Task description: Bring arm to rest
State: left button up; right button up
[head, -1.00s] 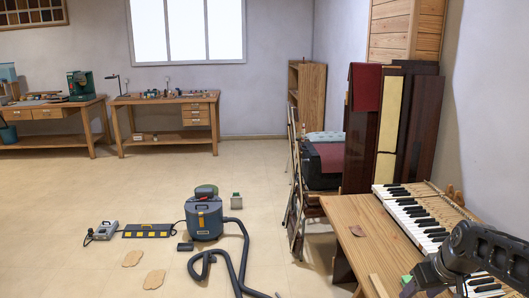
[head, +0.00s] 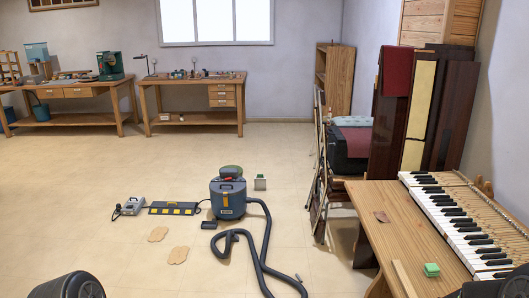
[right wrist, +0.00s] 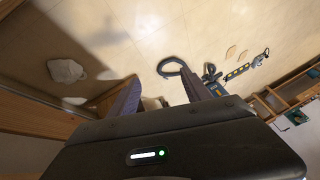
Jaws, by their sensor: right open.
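My right gripper (right wrist: 160,76) shows in the right wrist view with its two dark fingers spread apart and nothing between them. Pale floor lies beyond the fingers. In the head view only a dark part of my right arm shows at the bottom right corner, by the near end of the piano keyboard (head: 456,222). The keyboard rests on a wooden bench (head: 385,230). A dark rounded part, seemingly of my left arm, shows at the bottom left; my left gripper is out of view.
Dark panels (head: 420,115) lean behind the bench. Open floor lies at left.

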jog(key=s+a+f+g, duration=0.1)
jog(key=s+a+f, duration=0.3)
jog(key=s, duration=0.4)
jog(key=s+a+f+g+y, duration=0.1)
jog(key=s+a+f+g, duration=0.1)
jog(key=s+a+f, duration=0.2)
jog(key=s+a+f+n+g+y, duration=0.1)
jog(key=s+a+f+g, duration=0.1)
jog(key=s+a+f, duration=0.3)
jog(key=s+a, duration=0.3)
jog(key=s, duration=0.3)
jog(key=shift+s, duration=0.3)
jog(key=shift+f, duration=0.1)
